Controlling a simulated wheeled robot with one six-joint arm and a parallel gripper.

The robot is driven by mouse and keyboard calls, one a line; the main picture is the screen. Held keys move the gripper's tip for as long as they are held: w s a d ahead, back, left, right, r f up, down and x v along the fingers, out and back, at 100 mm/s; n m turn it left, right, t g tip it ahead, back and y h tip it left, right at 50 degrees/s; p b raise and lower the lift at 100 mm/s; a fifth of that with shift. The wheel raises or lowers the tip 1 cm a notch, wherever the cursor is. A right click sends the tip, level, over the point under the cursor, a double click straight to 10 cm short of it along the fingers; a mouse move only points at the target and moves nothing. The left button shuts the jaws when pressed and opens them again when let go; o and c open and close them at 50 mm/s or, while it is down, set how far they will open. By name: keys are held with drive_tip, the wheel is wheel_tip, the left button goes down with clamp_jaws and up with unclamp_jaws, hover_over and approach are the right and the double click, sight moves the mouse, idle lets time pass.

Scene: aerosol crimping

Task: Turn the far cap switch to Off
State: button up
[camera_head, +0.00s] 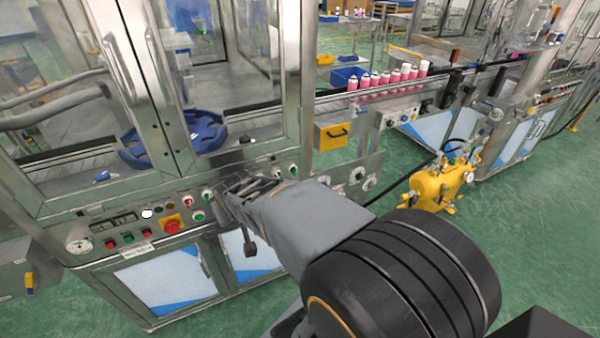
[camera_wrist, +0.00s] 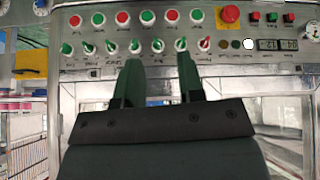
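A row of small rotary switches (camera_wrist: 134,46) with green and white handles runs along the metal control panel in the wrist view; the one at the right end (camera_wrist: 204,43) has a red handle. The labels are too small to read, so I cannot tell which one is the far cap switch. My gripper (camera_wrist: 158,60) is open, its two fingers apart and pointing at the switch row, with nothing visible between them. In the head view my gripper (camera_head: 236,188) is at the panel front and hides the middle switches.
Red and green round buttons (camera_wrist: 147,17) line the panel beyond the switches. A red emergency stop (camera_head: 172,225) on a yellow plate sits left of my gripper. Glass doors (camera_head: 85,80) rise above the panel. Pink cans (camera_head: 390,78) stand on the conveyor; a yellow pump (camera_head: 435,187) stands on the floor.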

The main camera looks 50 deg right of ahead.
drive_tip(key=w+d+f+m+t+h, duration=0.1)
drive_tip(key=w+d+f, duration=0.1)
drive_tip(key=d, duration=0.3)
drive_tip(key=w+d+f+m+t+h, duration=0.1)
drive_tip(key=w+d+f, duration=0.1)
drive_tip(key=d, duration=0.4)
drive_tip(key=m+t+h, duration=0.2)
drive_tip(key=m+t, duration=0.4)
drive_tip(key=t, duration=0.2)
approach(296, 172)
drive_tip(key=shift+h, duration=0.3)
drive_tip(key=p+x, duration=0.1)
drive_tip(key=x, duration=0.8)
drive_tip(key=shift+w+a+f+p, duration=0.1)
drive_tip(key=shift+w+f+p, duration=0.1)
drive_tip(key=shift+p, duration=0.15)
clamp_jaws()
